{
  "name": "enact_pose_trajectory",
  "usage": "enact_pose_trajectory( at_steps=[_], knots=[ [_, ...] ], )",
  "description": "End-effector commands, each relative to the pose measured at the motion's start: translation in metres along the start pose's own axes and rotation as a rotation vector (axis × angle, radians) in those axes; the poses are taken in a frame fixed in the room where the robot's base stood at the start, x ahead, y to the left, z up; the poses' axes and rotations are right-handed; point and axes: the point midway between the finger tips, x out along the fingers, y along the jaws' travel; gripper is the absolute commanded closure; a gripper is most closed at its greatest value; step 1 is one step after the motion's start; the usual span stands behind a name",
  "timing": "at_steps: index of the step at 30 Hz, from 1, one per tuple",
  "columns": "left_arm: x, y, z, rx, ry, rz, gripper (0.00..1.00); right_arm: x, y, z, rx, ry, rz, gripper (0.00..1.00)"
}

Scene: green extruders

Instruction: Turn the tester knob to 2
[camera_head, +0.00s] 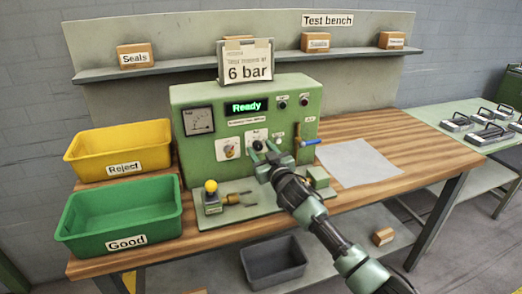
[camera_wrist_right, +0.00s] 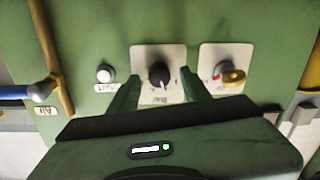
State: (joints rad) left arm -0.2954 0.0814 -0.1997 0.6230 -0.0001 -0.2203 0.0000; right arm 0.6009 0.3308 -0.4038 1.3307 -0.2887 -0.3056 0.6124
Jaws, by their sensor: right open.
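The green tester (camera_head: 185,140) stands on the wooden bench with its display reading "Ready". A black knob (camera_head: 258,146) sits on a white plate on its front; it also shows in the wrist view (camera_wrist_right: 158,73). The knob's scale marks are too small to read. My right gripper (camera_head: 262,156) is in front of this knob. In the wrist view its two fingers (camera_wrist_right: 160,90) are open, one on each side of the knob, with gaps between them and it. My left gripper is not in view.
A white button (camera_wrist_right: 105,73) and a blue-handled lever (camera_head: 308,142) are on the other side. Yellow Reject (camera_head: 90,150) and green Good (camera_head: 85,234) bins stand left. A sheet (camera_head: 358,163) lies right.

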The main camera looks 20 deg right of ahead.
Motion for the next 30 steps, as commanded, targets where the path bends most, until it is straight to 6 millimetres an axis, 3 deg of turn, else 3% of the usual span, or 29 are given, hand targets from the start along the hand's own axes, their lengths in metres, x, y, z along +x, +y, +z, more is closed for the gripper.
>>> enact_pose_trajectory(
  at_steps=[7,12,22,30],
  knots=[
    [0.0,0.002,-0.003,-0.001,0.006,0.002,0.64,0.001,0.0,0.0,0.0,-0.001,0.0,0.52],
    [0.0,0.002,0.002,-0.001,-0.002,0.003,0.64,0.0,0.0,0.001,0.0,-0.001,0.0,1.0],
    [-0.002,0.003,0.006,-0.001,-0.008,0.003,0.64,0.0,0.0,0.0,-0.03,-0.002,0.0,1.0],
    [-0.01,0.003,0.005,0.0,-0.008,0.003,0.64,0.001,0.0,-0.001,-0.179,-0.009,-0.001,1.0]
  ],
)
